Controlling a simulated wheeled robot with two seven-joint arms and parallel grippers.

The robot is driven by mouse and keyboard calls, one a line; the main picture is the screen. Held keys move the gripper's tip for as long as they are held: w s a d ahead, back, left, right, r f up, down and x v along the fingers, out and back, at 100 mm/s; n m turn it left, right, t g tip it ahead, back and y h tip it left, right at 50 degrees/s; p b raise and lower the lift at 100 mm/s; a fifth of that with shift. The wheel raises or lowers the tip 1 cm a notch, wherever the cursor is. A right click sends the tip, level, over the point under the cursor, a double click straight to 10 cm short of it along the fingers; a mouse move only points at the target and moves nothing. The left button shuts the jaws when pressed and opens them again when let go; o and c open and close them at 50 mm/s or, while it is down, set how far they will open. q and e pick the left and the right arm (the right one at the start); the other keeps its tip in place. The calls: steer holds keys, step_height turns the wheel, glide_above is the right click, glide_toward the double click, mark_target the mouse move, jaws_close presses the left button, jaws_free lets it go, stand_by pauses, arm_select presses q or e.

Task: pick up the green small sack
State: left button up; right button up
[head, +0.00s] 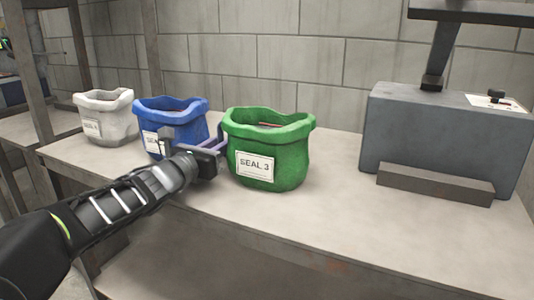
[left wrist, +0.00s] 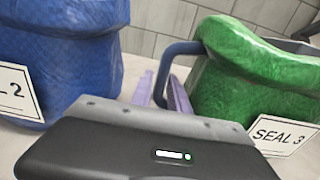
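The green small sack (head: 268,158), labelled "SEAL 3", stands upright on the bench with its top open. It also shows at the right of the left wrist view (left wrist: 240,85). My left gripper (head: 219,138) is between the blue sack and the green sack, close to the green sack's left side. In the left wrist view its two purple fingers (left wrist: 163,92) are apart. A dark blue curved bar (left wrist: 180,47) rises between the fingers and reaches the green sack's rim; I cannot tell what it belongs to. My right gripper is not in view.
A blue sack (head: 178,118) stands just left of my gripper, and a white sack (head: 106,122) is farther left. A grey box-shaped machine (head: 420,140) with a low ledge stands at the right. The bench (head: 340,215) is clear in front of the green sack.

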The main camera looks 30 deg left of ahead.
arm_select(q)
jaws_close()
stand_by(0.8)
steer(key=shift+r, duration=0.15)
